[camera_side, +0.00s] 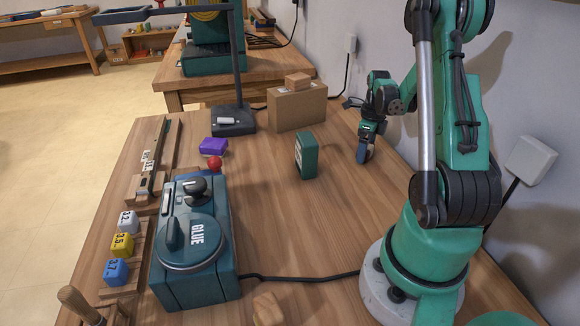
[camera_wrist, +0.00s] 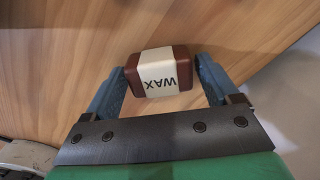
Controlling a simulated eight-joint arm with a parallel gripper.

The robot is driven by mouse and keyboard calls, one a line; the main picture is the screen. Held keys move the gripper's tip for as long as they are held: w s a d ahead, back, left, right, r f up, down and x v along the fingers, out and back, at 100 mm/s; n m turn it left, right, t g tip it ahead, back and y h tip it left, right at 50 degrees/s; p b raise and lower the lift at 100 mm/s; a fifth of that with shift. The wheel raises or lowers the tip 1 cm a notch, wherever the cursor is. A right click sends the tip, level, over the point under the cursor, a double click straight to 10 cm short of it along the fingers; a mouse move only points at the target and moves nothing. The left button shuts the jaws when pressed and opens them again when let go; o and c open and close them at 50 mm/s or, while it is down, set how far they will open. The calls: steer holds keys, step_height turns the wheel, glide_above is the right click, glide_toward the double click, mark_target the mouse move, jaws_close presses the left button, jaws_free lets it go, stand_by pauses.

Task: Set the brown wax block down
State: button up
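The brown wax block (camera_wrist: 160,73) has a cream band lettered WAX, which reads upside down in the wrist view. It sits between the blue fingertips of my gripper (camera_wrist: 160,78), one finger at each end, and the gripper is shut on it. In the side view my gripper (camera_side: 364,153) points down at the right side of the wooden table (camera_side: 330,225). A small brown part of the block (camera_side: 370,154) shows there beside the blue finger. The block is low, close to the tabletop; I cannot tell whether it touches.
A dark green box (camera_side: 306,156) stands left of my gripper, and a cardboard-coloured box (camera_side: 298,107) stands behind. A teal GLUE machine (camera_side: 195,240), a purple block (camera_side: 213,146) and numbered cubes (camera_side: 122,245) are further left. The wood around my gripper is clear; the wall is close on the right.

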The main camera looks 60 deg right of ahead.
steer(key=shift+o, duration=0.7)
step_height(320, 180, up, 12)
steer(key=w+a+r+n+t, duration=0.1)
steer(key=w+a+n, duration=0.2)
steer(key=a+n, duration=0.2)
steer(key=w+a+n+t+h, duration=0.1)
steer(key=w+a+n, duration=0.1)
steer(key=a+n, duration=0.3)
steer(key=w+a+r+n+t, duration=0.1)
steer(key=w+a+n, duration=0.2)
steer(key=a+n, duration=0.2)
steer(key=shift+w+a+r+n+h, duration=0.15)
steer(key=shift+r+n+h, duration=0.05)
steer(key=shift+n, duration=0.5)
steer(key=shift+w+a+r+n+h, duration=0.1)
steer(key=shift+w+r+n+h, duration=0.1)
steer(key=shift+n, duration=0.5)
steer(key=a+f+n+t+y, duration=0.1)
steer(key=a+n+t, duration=0.3)
steer(key=a+n, duration=1)
steer(key=n, duration=0.4)
steer(key=shift+s+a+f+y, duration=0.15)
steer(key=shift+a+y, duration=0.1)
steer(key=shift+y, duration=0.15)
